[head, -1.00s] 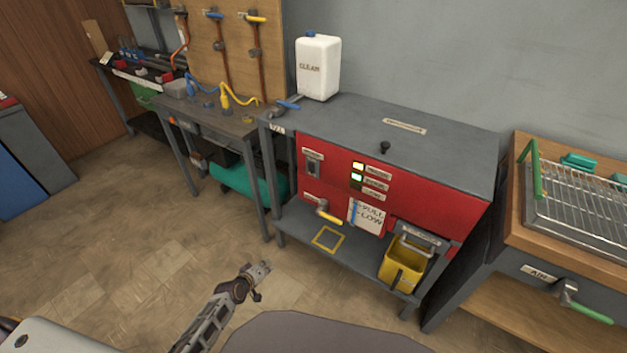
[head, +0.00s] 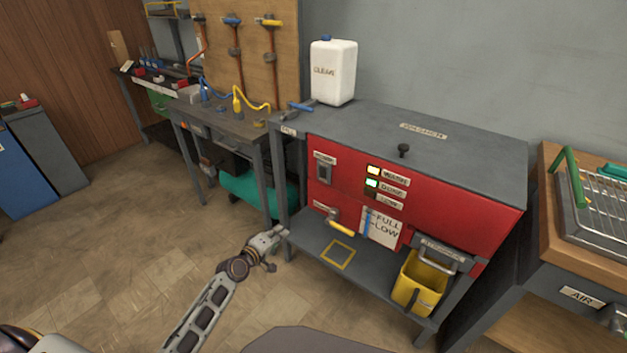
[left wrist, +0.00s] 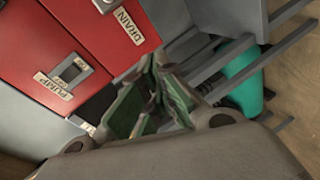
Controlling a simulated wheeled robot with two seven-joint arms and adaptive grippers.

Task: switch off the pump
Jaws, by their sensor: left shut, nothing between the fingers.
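The pump switch (head: 324,174) is a dark rocker in a grey plate at the left of the red panel (head: 345,188), under a small label. In the left wrist view the switch (left wrist: 72,71) sits beside a label reading PUMP (left wrist: 52,86). I cannot tell its rocker position. Of the indicator lights, the upper one (head: 374,170) glows pale yellow and the middle one (head: 372,183) green; the lowest is dark. My left gripper (head: 281,236) is shut and empty, in front of the cabinet's left side, lower than the switch and apart from it. My right gripper is not in view.
Below the switch, a drain valve with a yellow handle (head: 341,229) sticks out. A FULL/LOW gauge card (head: 382,227) and yellow bucket (head: 420,282) are to its right. A white jug (head: 333,72) stands on top. A workbench (head: 235,125) adjoins at left. Floor in front is clear.

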